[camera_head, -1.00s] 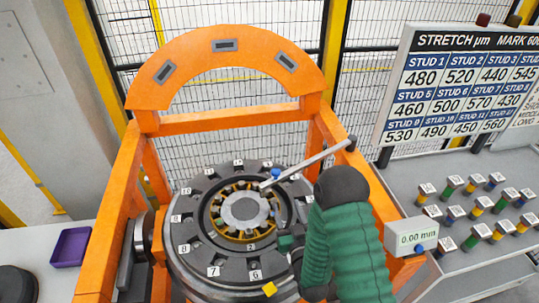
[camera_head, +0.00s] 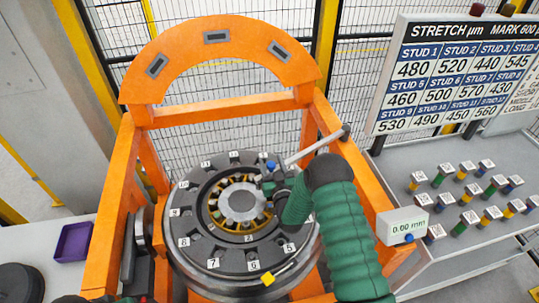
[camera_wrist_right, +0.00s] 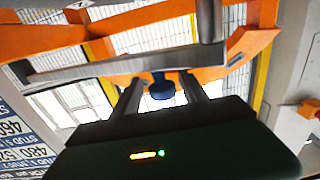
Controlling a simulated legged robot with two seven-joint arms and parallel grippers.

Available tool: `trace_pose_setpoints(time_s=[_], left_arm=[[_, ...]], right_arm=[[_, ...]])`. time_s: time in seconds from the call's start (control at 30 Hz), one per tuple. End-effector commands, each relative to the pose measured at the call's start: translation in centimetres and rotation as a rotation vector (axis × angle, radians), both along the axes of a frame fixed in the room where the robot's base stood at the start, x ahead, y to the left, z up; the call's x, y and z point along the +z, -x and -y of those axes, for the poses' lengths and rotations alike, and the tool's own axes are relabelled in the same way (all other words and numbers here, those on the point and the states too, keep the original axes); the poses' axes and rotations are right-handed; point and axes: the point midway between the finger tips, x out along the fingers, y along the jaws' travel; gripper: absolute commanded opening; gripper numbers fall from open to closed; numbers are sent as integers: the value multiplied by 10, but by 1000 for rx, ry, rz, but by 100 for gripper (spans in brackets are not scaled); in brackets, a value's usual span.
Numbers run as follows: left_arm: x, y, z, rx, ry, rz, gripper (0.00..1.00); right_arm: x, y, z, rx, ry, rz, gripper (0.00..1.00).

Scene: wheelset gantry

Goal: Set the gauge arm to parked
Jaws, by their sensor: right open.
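The gauge arm (camera_head: 316,146) is a grey bar. My right gripper (camera_head: 270,180) is at that end, open. Its two fingers (camera_wrist_right: 163,97) stand on either side of the knob, with no clear grip on it. The gauge readout (camera_head: 403,226) shows 0.00 mm. Only a dark sliver at the bottom left edge may be my left gripper (camera_head: 105,299).
The round wheel (camera_head: 195,252) with numbered studs sits inside the orange gantry frame (camera_head: 112,215). A bench (camera_head: 447,258) with several coloured studs is at right, below the stretch board (camera_head: 450,75). A purple tray (camera_head: 73,243) lies at left.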

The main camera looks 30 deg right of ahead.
Motion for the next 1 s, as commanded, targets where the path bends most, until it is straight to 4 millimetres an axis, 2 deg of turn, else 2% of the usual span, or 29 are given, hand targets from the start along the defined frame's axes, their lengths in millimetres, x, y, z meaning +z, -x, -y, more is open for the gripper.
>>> trace_pose_setpoints(time_s=[0.17, 0.43, 0.8, 1.0], left_arm=[[6, 0, 0, 0, 0, 0, 36], [6, 0, 0, 0, 0, 0, 36], [6, 0, 0, 0, 0, 0, 36], [6, 0, 0, 0, 0, 0, 36]], right_arm=[[1, -19, 4, 1, 0, 0, 50], [-1, -22, 4, 1, 0, 0, 50], [-1, -21, 4, 1, 0, 0, 2], [-1, -21, 5, 0, 0, -1, 0]])
